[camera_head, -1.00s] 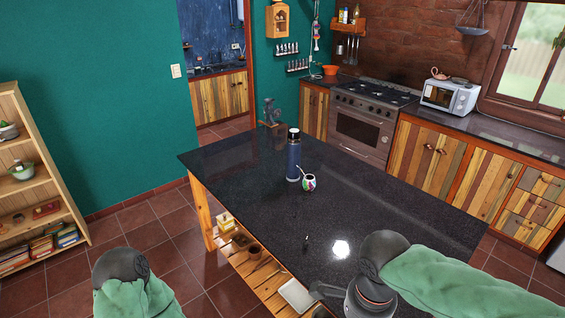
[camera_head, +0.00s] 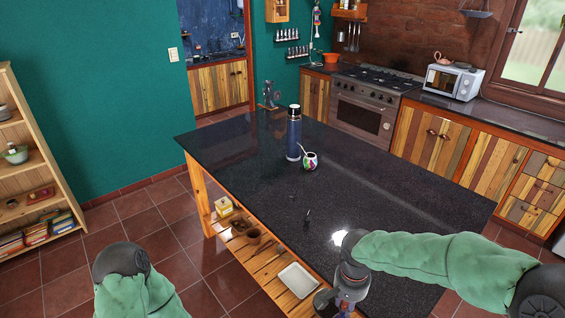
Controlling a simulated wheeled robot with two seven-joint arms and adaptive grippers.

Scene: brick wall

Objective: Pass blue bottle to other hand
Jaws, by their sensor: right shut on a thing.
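A tall blue bottle (camera_head: 294,137) with a dark cap stands upright on the dark stone table (camera_head: 390,185). A patterned round cup (camera_head: 310,161) with a straw stands just right of it. My right gripper (camera_head: 335,299) is low at the table's near edge, well in front of that bottle. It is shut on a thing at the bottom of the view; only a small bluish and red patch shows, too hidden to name. My left arm (camera_head: 136,285) comes in at the lower left, bent over the floor; its gripper fingers do not show.
A wooden shelf under the table's near side holds a white tray (camera_head: 298,280), pots and utensils. A small dark item (camera_head: 308,215) lies on the table. A bookshelf (camera_head: 40,170) stands at the left. The table's middle and right are mostly clear.

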